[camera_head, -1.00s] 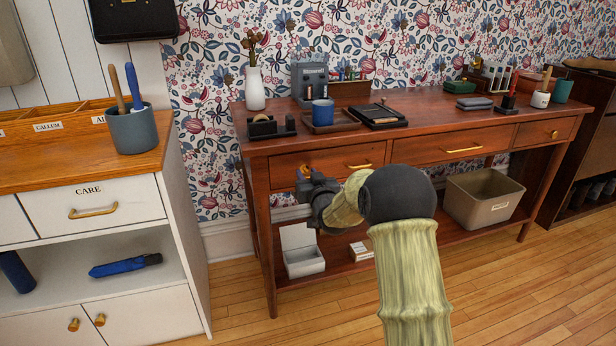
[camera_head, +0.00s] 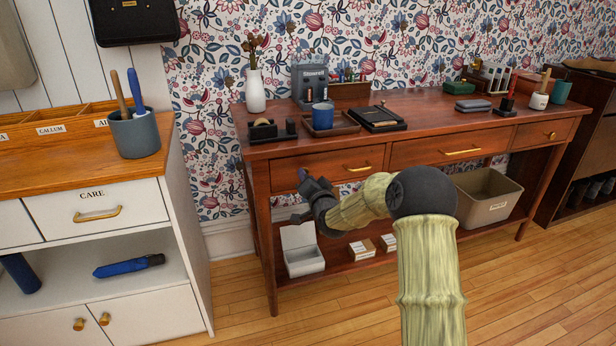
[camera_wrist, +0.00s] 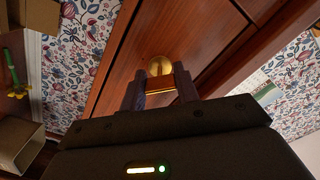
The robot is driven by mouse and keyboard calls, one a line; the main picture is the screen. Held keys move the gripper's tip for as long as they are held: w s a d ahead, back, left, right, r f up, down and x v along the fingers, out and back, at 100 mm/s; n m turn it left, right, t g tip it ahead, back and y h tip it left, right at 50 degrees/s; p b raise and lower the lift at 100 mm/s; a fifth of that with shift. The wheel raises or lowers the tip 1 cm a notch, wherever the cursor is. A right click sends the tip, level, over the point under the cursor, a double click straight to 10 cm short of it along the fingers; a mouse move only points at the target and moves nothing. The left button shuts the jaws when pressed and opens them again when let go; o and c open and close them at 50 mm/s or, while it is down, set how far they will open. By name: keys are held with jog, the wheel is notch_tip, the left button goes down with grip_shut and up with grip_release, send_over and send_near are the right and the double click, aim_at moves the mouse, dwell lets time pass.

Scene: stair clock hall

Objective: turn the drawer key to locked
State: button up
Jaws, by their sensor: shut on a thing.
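The drawer key (camera_wrist: 160,87) shows in the wrist view as a small brass piece between my two fingers, in front of a round brass lock plate (camera_wrist: 160,65). The plate is set in the reddish wooden drawer front (camera_wrist: 140,50). My gripper (camera_wrist: 160,85) is shut on the key, close to the drawer front. In the head view my gripper (camera_head: 304,178) is at the left end of the desk's left drawer (camera_head: 330,166) and hides the lock and key there. The drawer looks closed. I cannot tell the key's exact angle.
The wooden desk (camera_head: 440,108) carries a blue mug, trays and stationery on top. A grey bin (camera_head: 488,200) and small boxes (camera_head: 362,249) stand on its lower shelf. A white cabinet (camera_head: 150,240) is at the left. The floor in front is clear.

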jog(key=m+p, duration=0.1)
jog(key=m, duration=0.2)
jog(key=shift+m, duration=0.4)
jog(key=m+p, duration=0.1)
jog(key=m, duration=0.3)
dwell(0.3)
jog(key=o, duration=1)
jog(key=shift+s, duration=0.15)
jog(key=p+v, duration=0.3)
jog(key=v, duration=1.4)
jog(key=shift+s+f+p, duration=0.1)
jog(key=shift+p, duration=0.2)
